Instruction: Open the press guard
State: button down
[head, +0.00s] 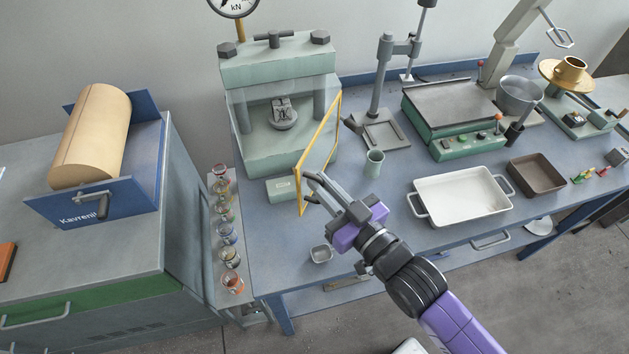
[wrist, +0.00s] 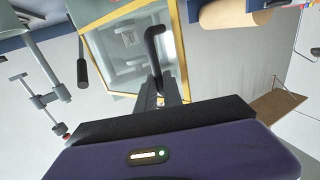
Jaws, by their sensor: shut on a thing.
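The press (head: 262,150) is a pale green machine at the back left of the bench. Its guard (head: 298,192) is a clear panel in a yellow frame. The guard stands swung out at an angle from the press front, its free edge towards me. My gripper (head: 313,188) is at that free edge, shut on the guard's dark handle. In the wrist view the guard's yellow frame (wrist: 181,52) and the bent black handle (wrist: 153,45) show just beyond my gripper (wrist: 165,92). The exact grip is partly hidden by the gripper body.
A small green cup (head: 373,165) and a stand (head: 382,125) are right of the guard. A small metal dish (head: 321,254) lies near the front edge. A white tray (head: 462,197) is further right. Several jars (head: 228,232) line the left side.

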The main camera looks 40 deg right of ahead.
jog(key=s+d+r+n+y, duration=0.1)
jog(key=s+d+n+y, duration=0.2)
jog(key=d+y, duration=0.3)
jog(key=shift+s+d+n+g+p, duration=0.15)
jog(key=shift+s+n+g+p, duration=0.25)
jog(key=shift+s, duration=0.4)
jog(key=shift+r, duration=0.1)
jog(key=c, duration=1.5)
grip_release()
jog(key=shift+d, duration=0.1)
jog(key=v, duration=0.2)
jog(key=b+v, duration=0.1)
jog(key=v, duration=0.2)
jog(key=f+v, duration=0.1)
jog(key=v, duration=0.2)
jog(key=shift+b, duration=0.4)
jog(key=shift+d+f, duration=0.1)
